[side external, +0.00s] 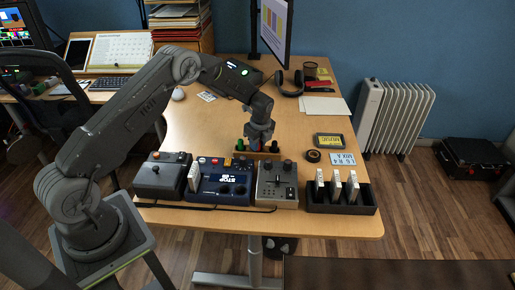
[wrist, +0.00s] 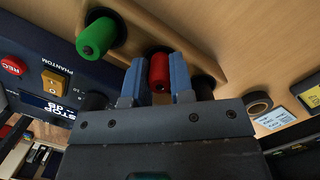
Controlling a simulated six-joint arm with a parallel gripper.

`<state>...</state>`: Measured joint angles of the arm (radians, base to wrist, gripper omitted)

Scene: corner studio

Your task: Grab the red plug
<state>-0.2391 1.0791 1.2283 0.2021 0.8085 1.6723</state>
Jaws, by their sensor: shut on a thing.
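The red plug (wrist: 159,72) is between the two blue fingers of my gripper (wrist: 155,82) in the wrist view. The fingers are shut on its sides. It is at the wooden rack (wrist: 185,44); I cannot tell whether it is still seated. The green plug (wrist: 97,36) stands in the same rack to the left. A black plug (wrist: 204,87) shows partly behind the right finger. In the side view my gripper (side external: 260,138) is low over the rack (side external: 258,155), beside the green plug (side external: 240,145). It hides the red plug there.
In front of the rack stand a blue control box (side external: 222,188), a grey box with a lever (side external: 277,186) and a dark joystick box (side external: 162,177). A black tray (side external: 342,207) with white cards is at the right. A tape roll (side external: 313,156) lies nearby. The table behind is mostly clear.

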